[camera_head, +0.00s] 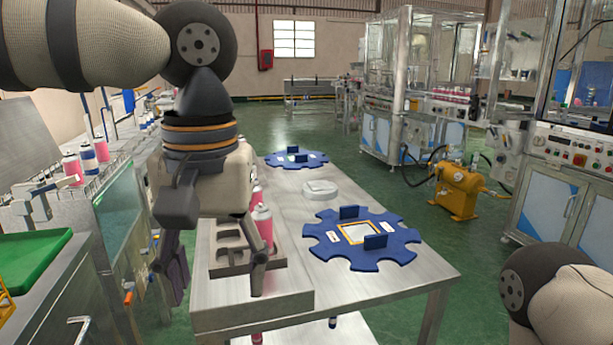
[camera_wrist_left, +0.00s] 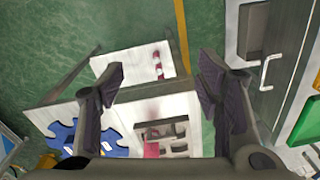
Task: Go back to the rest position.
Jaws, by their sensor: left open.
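My left gripper (camera_head: 218,280) hangs pointing down at the left front of the steel table (camera_head: 290,205), its two fingers spread wide with nothing between them. The open fingers also show in the left wrist view (camera_wrist_left: 162,68), with the floor and table below. A pink can with a white top (camera_head: 263,228) stands in the holder (camera_head: 232,268) just behind the right finger, which covers part of the holder. The can also shows in the left wrist view (camera_wrist_left: 151,149). My right gripper is out of view; only part of my right arm shows at bottom right.
Two blue notched plates lie on the table, one near (camera_head: 330,250) and one far (camera_head: 283,160), with a white round piece (camera_head: 320,188) between them. A green tray (camera_head: 32,258) lies at the left. A yellow machine (camera_head: 457,190) stands on the floor right of the table.

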